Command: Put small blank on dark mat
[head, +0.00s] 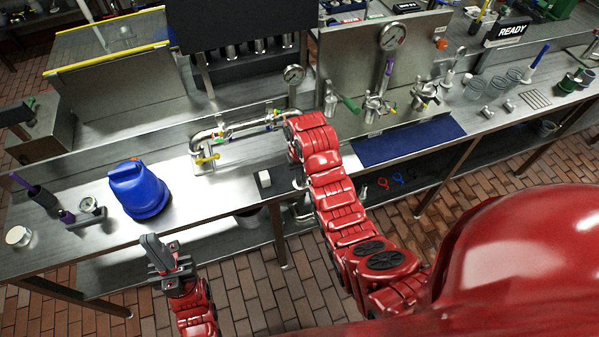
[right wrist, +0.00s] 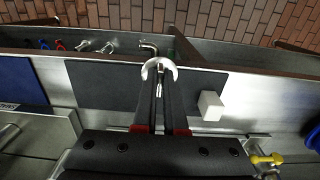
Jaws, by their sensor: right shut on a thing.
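My right gripper (right wrist: 160,82) is shut on a small pale, rounded piece, which I take to be the small blank (right wrist: 162,66), at its fingertips in the right wrist view. A dark grey mat (right wrist: 207,84) lies on the steel counter behind the fingers, partly hidden by them. I cannot tell the height of the piece above it. In the head view my right arm (head: 320,165) reaches over the counter and hides most of this spot. My left gripper (head: 160,250) is in front of the counter's edge, away from the mat, with no object seen in it.
A blue mat (head: 410,140) lies to the right. A blue container (head: 138,188) stands left. Pipework with a yellow-handled valve (head: 207,158) is behind.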

